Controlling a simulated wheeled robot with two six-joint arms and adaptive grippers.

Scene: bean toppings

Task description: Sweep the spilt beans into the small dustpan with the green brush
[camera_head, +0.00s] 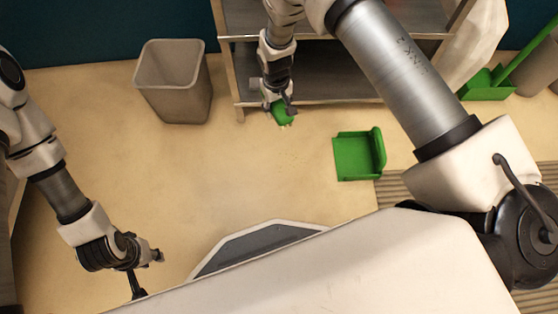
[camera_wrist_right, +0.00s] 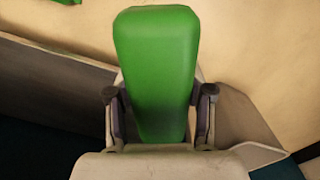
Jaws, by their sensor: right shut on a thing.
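The green brush (camera_head: 281,112) is in my right gripper (camera_head: 279,102), low over the floor in front of the metal shelf. In the right wrist view the brush's green body (camera_wrist_right: 155,70) stands between the two fingers of my right gripper (camera_wrist_right: 160,115), which is shut on it. The small green dustpan (camera_head: 354,157) lies on the floor to the right of the brush, apart from it. My left gripper (camera_head: 147,268) is low at the lower left, its fingers spread and empty. I cannot make out any beans.
A grey bin (camera_head: 174,85) stands left of the metal shelf (camera_head: 322,97). A larger green long-handled dustpan (camera_head: 487,85) stands at the upper right. A ribbed brown mat (camera_head: 393,190) lies beside the small dustpan. The floor between the bin and my base is clear.

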